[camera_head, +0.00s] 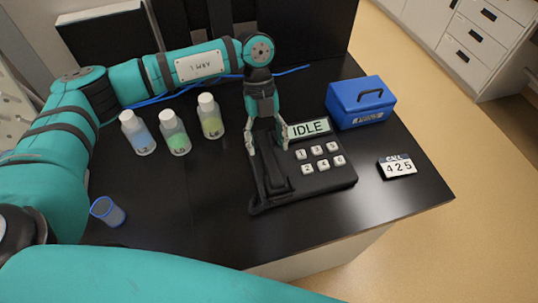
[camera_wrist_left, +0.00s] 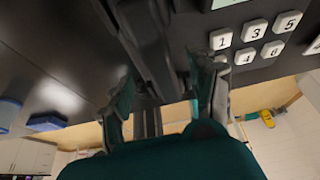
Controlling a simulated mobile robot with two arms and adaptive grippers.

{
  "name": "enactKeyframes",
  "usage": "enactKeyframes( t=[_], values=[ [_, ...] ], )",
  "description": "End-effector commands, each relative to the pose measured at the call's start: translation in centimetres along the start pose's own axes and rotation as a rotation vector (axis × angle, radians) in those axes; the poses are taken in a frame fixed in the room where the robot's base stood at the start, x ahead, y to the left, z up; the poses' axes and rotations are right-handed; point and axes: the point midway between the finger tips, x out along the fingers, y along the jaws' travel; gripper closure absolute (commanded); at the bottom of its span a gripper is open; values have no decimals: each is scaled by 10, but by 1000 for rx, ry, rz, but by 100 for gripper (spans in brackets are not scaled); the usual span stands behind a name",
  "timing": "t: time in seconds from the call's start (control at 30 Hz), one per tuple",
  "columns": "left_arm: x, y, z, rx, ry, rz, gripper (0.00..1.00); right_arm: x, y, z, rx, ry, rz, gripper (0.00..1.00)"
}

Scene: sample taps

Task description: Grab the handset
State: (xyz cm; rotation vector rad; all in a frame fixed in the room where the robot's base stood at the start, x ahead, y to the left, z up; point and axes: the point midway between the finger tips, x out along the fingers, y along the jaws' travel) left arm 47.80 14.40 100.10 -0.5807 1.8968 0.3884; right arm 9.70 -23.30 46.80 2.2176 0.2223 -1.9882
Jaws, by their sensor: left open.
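The black handset (camera_head: 272,181) lies lengthwise on the left side of the black desk phone (camera_head: 331,179). The phone has a screen reading IDLE and several white number keys. My left gripper (camera_head: 266,146) points down over the upper part of the handset, open, with one finger on each side of it. In the left wrist view the handset (camera_wrist_left: 146,38) runs between the two spread fingers (camera_wrist_left: 163,78). Whether the fingers touch it is unclear. The handset's far end is partly hidden by the gripper. My right gripper is not in view.
Three bottles (camera_head: 174,133) stand left of the gripper, and a blue-rimmed cup (camera_head: 107,212) stands at front left. The table (camera_head: 190,215) is clear left of the phone.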

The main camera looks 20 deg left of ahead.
Motion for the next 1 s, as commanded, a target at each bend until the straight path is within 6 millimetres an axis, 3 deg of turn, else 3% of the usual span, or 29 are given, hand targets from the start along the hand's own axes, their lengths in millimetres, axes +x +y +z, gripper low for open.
enactKeyframes(
  t=[0.1,0.3,1.0],
  values=[
    [15,0,-8,1,4,4,40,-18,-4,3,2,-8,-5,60],
    [39,0,-5,1,1,1,40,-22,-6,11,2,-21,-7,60],
    [44,0,-3,0,0,0,43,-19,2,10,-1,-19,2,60]
  ],
)
